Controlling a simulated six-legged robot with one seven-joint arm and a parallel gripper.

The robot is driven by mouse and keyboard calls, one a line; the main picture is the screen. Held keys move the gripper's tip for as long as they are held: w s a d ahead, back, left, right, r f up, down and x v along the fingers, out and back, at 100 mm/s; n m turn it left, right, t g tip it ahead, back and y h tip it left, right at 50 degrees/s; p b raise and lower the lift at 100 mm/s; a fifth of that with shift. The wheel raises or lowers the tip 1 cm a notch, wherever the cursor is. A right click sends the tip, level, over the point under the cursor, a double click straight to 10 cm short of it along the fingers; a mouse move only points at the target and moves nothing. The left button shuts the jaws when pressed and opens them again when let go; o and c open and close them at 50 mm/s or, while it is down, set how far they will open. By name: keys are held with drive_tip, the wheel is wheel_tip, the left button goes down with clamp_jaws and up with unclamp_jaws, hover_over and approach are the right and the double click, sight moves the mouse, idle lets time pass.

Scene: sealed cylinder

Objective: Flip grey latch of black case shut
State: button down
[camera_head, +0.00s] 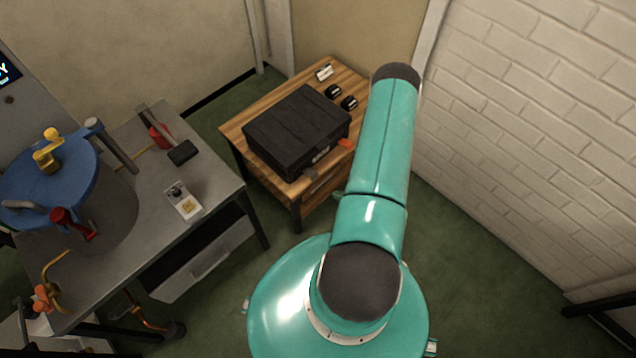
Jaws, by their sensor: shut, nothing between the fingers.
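The black case (297,122) sits closed on the wooden table, with its latch side facing the lower right. A small grey piece, which looks like the grey latch (311,174), sticks outward at the lower front edge of the case. An orange latch-like piece (346,144) sticks out farther right along the same side, close beside my teal arm. My gripper is not visible; only my upper arm links show, rising to the right of the case and covering the table's right edge.
The wooden table (262,168) also holds small black items (349,103) and a white label-like item (324,72) behind the case. A grey workbench (215,178) with a blue-lidded cylinder (60,178) stands left. A white brick wall (530,130) bounds the right. Green floor lies between.

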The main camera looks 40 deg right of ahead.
sight(310, 174)
drive_tip(key=w+f, duration=0.2)
drive_tip(key=w, duration=0.7)
drive_tip(key=shift+f, duration=0.25)
idle(0.4)
